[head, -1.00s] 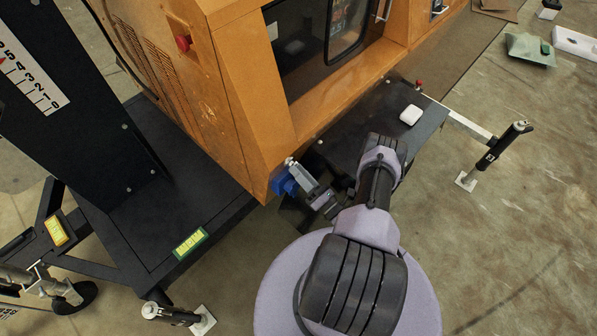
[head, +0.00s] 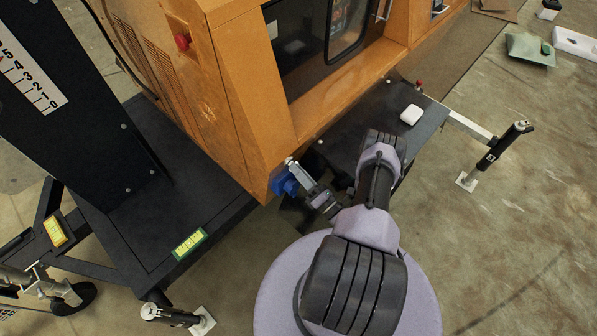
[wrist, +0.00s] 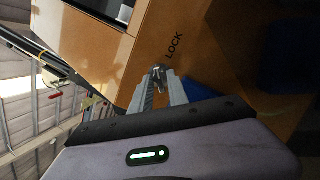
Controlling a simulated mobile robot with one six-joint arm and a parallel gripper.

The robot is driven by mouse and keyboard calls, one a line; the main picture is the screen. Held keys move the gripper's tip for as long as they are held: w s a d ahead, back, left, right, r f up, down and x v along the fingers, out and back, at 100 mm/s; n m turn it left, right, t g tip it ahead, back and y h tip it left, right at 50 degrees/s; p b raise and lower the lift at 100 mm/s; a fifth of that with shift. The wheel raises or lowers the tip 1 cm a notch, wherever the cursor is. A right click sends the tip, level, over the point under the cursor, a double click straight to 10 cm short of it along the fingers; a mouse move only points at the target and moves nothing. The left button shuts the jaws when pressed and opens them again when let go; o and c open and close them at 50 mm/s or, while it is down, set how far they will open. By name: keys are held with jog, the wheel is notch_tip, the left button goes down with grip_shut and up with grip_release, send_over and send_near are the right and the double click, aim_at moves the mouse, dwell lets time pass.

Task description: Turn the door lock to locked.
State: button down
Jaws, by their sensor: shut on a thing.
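The orange cabinet (head: 245,110) carries black lettering LOCK (wrist: 174,45), upright-sideways in the wrist view. My gripper (wrist: 160,74) has its fingertips close together just below that lettering, shut on a small dark metallic piece (wrist: 158,69), which looks like the door lock. The fingers hide most of it, so its turned position cannot be read. In the head view my gripper (head: 292,163) is at the cabinet's lower front corner, and the lock itself cannot be made out there.
A blue part (head: 284,182) sits right beside my fingers at the cabinet corner; blue also shows in the wrist view (wrist: 202,89). A black platform (head: 370,135) with a white item (head: 410,114) lies right. A red button (head: 183,42) is on the cabinet's upper left.

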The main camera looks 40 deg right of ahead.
jog(key=shift+m+g+b, duration=0.3)
jog(key=shift+m+b, duration=1.4)
jog(key=shift+m, duration=2.3)
jog(key=c, duration=1.5)
grip_release()
jog(key=shift+s, duration=0.1)
